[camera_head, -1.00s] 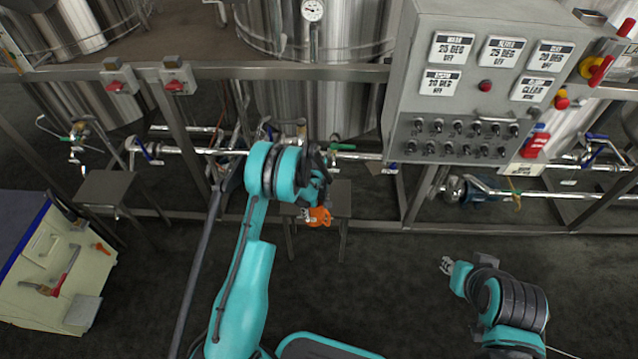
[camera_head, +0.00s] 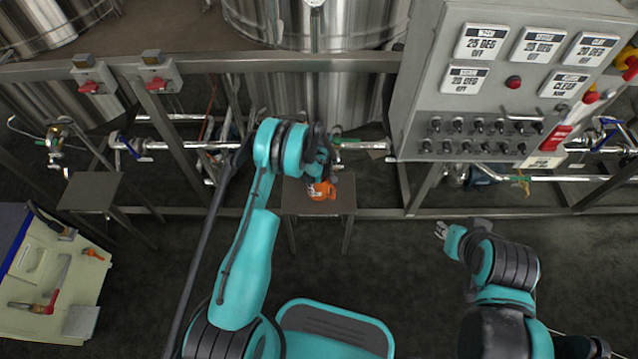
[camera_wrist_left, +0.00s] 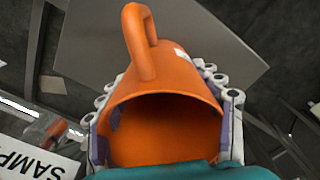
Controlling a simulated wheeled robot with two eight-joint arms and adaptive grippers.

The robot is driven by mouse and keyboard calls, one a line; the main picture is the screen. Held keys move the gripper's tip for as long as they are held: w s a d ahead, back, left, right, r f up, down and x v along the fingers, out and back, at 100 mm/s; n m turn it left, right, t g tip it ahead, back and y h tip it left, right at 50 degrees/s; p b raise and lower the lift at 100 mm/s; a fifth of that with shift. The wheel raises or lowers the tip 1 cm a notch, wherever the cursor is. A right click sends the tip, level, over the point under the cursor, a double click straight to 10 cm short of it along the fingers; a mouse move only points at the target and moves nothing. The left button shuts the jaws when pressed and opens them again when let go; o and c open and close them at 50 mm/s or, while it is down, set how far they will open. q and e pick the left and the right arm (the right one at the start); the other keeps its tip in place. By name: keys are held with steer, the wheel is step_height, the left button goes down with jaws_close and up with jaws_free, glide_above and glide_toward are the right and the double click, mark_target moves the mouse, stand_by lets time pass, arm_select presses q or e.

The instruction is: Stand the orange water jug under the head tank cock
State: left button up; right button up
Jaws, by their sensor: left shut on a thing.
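The orange water jug (camera_head: 321,190) is in my left gripper (camera_head: 318,178), over or at a small grey stand (camera_head: 318,207) below the middle tank. In the left wrist view the jug (camera_wrist_left: 165,90) fills the middle, mouth toward the camera and handle at the top, with the gripper's fingers (camera_wrist_left: 165,112) on both its sides. The stand's flat top (camera_wrist_left: 160,45) shows behind it. I cannot tell whether the jug touches the stand. The head tank cock is not clearly seen; my arm hides part of the pipework. My right gripper (camera_head: 441,230) is over open floor at the right, apparently empty.
A grey control box (camera_head: 500,80) hangs on the frame at upper right. Another small stand (camera_head: 90,192) is at left. A pale tool cart (camera_head: 60,280) with tools is at lower left. Pipes with valves (camera_head: 190,146) run behind the stands. Floor in front is clear.

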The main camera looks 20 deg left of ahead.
arm_select(q)
steer(key=o, duration=0.9)
steer(key=shift+f, duration=0.1)
